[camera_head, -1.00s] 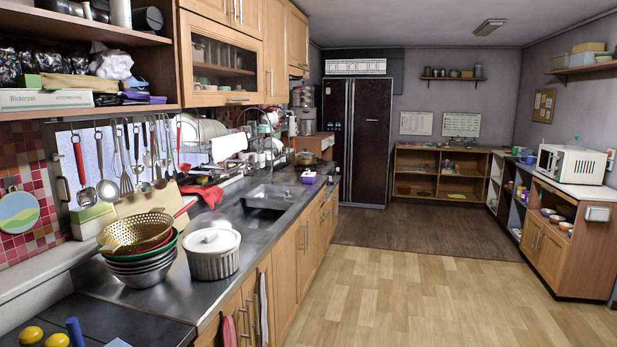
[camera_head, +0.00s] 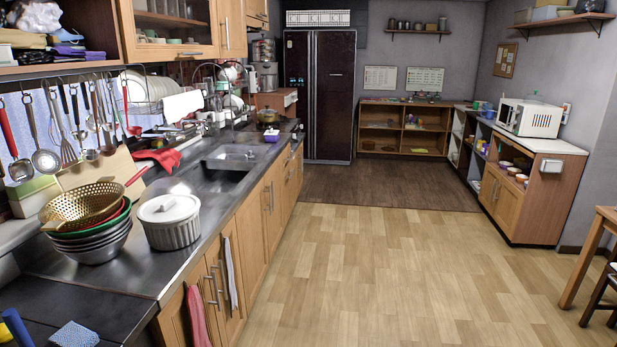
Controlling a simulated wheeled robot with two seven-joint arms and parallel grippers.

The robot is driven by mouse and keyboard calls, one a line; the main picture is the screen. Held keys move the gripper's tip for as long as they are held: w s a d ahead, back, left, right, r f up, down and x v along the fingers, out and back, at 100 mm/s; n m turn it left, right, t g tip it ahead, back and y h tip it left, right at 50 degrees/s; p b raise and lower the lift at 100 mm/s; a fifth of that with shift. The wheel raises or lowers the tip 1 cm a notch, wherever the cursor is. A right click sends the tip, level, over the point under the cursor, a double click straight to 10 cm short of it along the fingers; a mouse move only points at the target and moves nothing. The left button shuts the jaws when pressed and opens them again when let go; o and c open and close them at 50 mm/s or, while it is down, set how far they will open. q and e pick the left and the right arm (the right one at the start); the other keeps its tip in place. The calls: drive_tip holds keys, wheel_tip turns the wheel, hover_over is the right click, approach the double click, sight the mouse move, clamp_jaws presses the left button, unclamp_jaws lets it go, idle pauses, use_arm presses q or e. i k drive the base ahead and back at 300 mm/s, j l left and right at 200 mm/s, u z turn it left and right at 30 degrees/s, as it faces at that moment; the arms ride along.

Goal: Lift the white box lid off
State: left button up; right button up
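A round white ribbed box (camera_head: 173,232) stands on the steel counter at the left, near the counter's front edge. Its white lid (camera_head: 168,208) sits on top, with a small raised knob in the middle. Neither of my grippers shows in the head view.
Stacked bowls with a gold colander (camera_head: 88,215) stand just left of the box. The steel counter (camera_head: 135,270) is bare in front of them. A sink (camera_head: 212,178) lies behind. Utensils hang from a rail (camera_head: 60,84) above. The wooden floor (camera_head: 350,270) is clear; a table (camera_head: 590,250) stands at right.

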sight(271, 132)
drive_tip(key=i, duration=4.15)
drive_tip(key=i+u, duration=0.15)
drive_tip(key=i, duration=0.4)
drive_tip(key=i+l+u, duration=0.2)
drive_tip(key=i, duration=0.3)
drive_tip(key=i+l+u, duration=0.15)
drive_tip(key=i, duration=0.4)
